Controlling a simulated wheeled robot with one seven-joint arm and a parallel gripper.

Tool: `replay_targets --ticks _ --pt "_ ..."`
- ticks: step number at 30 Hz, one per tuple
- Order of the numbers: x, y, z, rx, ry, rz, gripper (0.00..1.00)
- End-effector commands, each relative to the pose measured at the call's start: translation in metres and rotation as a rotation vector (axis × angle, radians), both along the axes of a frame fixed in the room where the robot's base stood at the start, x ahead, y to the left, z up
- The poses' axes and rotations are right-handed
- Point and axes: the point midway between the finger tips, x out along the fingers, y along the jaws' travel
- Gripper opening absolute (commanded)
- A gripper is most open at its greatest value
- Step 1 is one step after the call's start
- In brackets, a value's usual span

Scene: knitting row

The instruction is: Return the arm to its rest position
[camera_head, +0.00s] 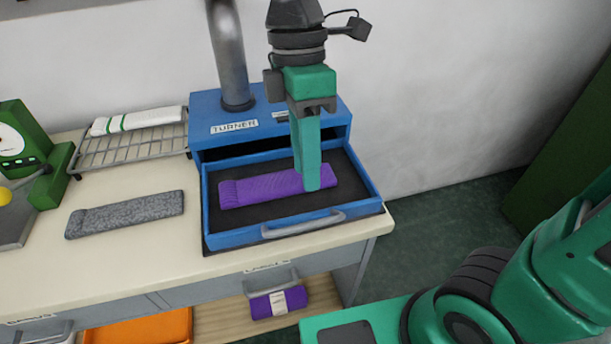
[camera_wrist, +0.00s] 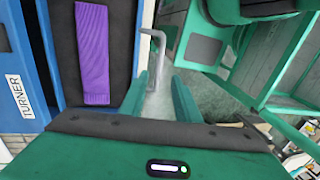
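My gripper (camera_head: 310,184) hangs pointing down over the right part of an open blue drawer. In the wrist view my gripper (camera_wrist: 160,82) has its two green fingers apart, with nothing between them. In the head view the fingers overlap the right end of a purple knitted piece (camera_head: 255,190). The wrist view shows this purple piece (camera_wrist: 92,55) lying flat in the drawer, to the side of the fingers. The drawer's grey handle (camera_wrist: 156,55) shows near the fingertips there. The gripper's height above the drawer is hard to tell.
The blue box labelled TURNER (camera_head: 205,106) stands at the counter's right end, with a metal pipe (camera_head: 230,50) rising from it.

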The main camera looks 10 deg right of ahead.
Motion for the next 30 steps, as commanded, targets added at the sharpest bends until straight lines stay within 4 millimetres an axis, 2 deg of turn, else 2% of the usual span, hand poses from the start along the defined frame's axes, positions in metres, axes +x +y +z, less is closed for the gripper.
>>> replay_targets --ticks 17,20,23,26,27,30 --pt "0.002 -0.001 0.005 -0.002 0.0 -0.006 0.29" --pt "0.006 -0.012 0.003 -0.005 -0.007 -0.076 0.29" --pt "0.017 -0.041 -0.004 -0.018 -0.02 -0.269 0.29" --pt "0.027 -0.088 -0.015 -0.039 -0.041 -0.568 0.29" --pt "0.03 -0.11 -0.021 -0.048 -0.051 -0.704 0.29" --pt "0.028 -0.164 -0.035 -0.077 -0.071 -1.04 0.29"
